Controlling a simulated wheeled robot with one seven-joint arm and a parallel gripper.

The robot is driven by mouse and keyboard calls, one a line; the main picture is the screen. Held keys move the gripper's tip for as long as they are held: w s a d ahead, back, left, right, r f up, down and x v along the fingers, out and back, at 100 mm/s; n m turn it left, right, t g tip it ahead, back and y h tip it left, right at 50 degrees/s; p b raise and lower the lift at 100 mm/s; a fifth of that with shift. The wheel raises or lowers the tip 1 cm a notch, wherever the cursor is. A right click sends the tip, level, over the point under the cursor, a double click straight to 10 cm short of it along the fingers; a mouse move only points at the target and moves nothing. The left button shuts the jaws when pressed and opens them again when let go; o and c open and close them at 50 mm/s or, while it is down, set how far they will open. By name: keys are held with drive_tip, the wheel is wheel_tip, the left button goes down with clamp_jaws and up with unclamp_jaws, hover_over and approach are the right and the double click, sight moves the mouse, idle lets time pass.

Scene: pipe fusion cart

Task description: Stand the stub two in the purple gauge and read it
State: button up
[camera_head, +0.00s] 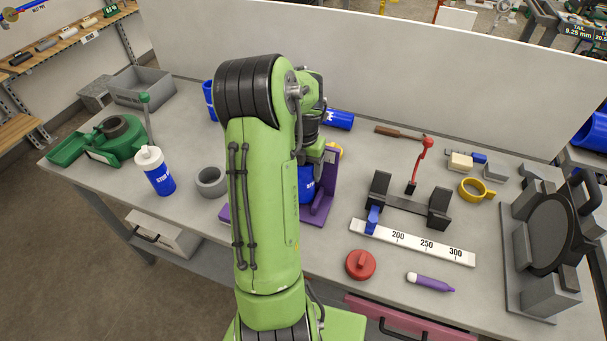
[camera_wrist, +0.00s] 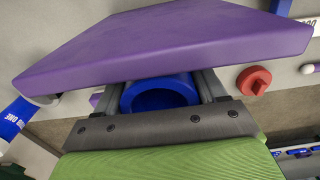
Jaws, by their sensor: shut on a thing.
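A blue stub (camera_head: 305,184), its label partly hidden, is at the purple gauge (camera_head: 324,200). My gripper (camera_wrist: 163,90) is shut on this stub; in the wrist view the stub's open round end (camera_wrist: 160,94) shows between the two fingers. The purple gauge's slab (camera_wrist: 165,40) crosses the wrist view close by the stub. In the head view my arm hides most of the gripper, the stub and the gauge's middle. I cannot tell whether the stub rests on the gauge's base.
Another blue piece (camera_head: 339,119) lies behind. Right are a white scale (camera_head: 412,242), a dark cradle (camera_head: 410,200), a red knob (camera_head: 360,264), a purple marker (camera_head: 430,282) and a yellow ring (camera_head: 477,189).

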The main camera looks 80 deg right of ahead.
drive_tip(key=shift+f, duration=1.15)
drive_tip(key=o, duration=1.2)
drive_tip(key=shift+f, duration=0.15)
wheel_tip(320, 180, up, 12)
drive_tip(key=shift+r+p, duration=0.2)
drive_tip(key=shift+p, duration=0.35)
